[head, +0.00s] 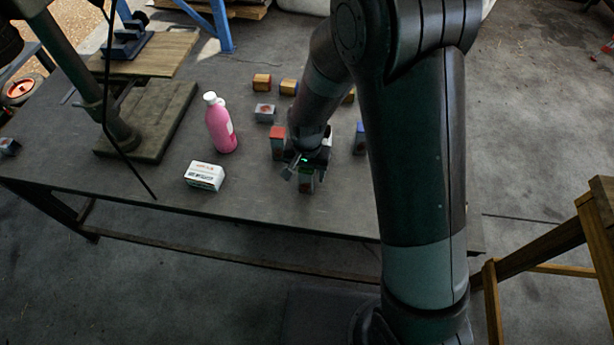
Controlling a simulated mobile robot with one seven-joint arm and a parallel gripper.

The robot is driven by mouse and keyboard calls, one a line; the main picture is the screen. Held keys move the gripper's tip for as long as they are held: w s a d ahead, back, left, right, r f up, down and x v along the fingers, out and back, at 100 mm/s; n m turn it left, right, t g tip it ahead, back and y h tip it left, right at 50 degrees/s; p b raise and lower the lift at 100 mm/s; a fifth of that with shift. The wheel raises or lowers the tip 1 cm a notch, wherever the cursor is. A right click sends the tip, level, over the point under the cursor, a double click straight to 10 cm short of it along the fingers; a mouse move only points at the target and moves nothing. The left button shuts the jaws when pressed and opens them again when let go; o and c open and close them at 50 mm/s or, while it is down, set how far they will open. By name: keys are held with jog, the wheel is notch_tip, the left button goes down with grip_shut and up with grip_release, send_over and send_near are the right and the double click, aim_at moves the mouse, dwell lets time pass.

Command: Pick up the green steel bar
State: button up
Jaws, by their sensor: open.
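My gripper (306,168) is low over the front part of the dark table, pointing down, with its fingers apart. A small upright block (307,183) with dark green on it stands directly under and between the fingers. It is mostly hidden by the gripper, and I cannot tell if the fingers touch it. It is the only thing in view that could be the green steel bar, but its shape is unclear.
A block with a red top (277,134) stands just left of my gripper, and a blue-topped block (360,137) stands to the right. A pink bottle (220,126) and white box (204,176) stand left. The table's front edge is near.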

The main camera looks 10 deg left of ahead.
jog(key=shift+f, duration=0.65)
jog(key=shift+c, duration=0.2)
jog(key=c, duration=1.2)
